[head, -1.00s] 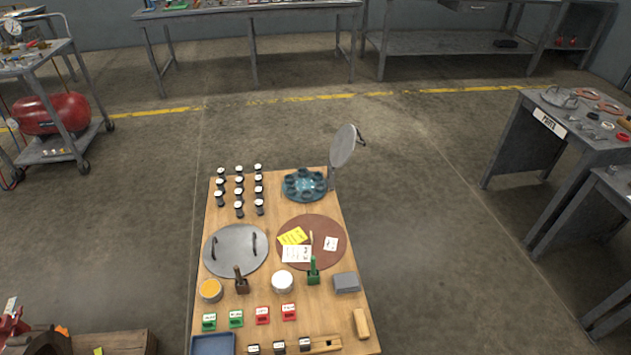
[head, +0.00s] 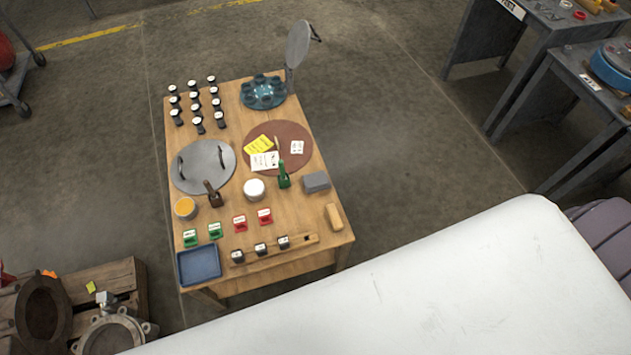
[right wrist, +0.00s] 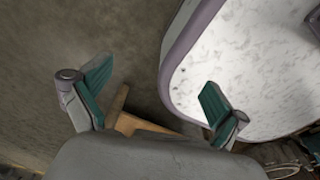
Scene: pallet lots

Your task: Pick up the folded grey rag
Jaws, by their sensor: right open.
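A grey block-shaped piece that looks like the folded grey rag (head: 316,181) lies near the right edge of the wooden table (head: 312,255) in the head view. It is right of the green-handled stamp (head: 283,176) and above a tan wooden block (head: 334,216). My right gripper (right wrist: 155,88) is open in the right wrist view, with nothing between its two green-padded fingers. Bare floor shows beyond the fingers, and a light wooden edge shows low between them. The rag cannot be made out there. Neither gripper shows in the head view.
The table also holds a round grey lid (head: 204,166), a brown disc (head: 290,134) with papers, a white tub (head: 254,189), a blue tray (head: 199,263) and several small stamps. Wooden crates (head: 75,290) stand at the lower left.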

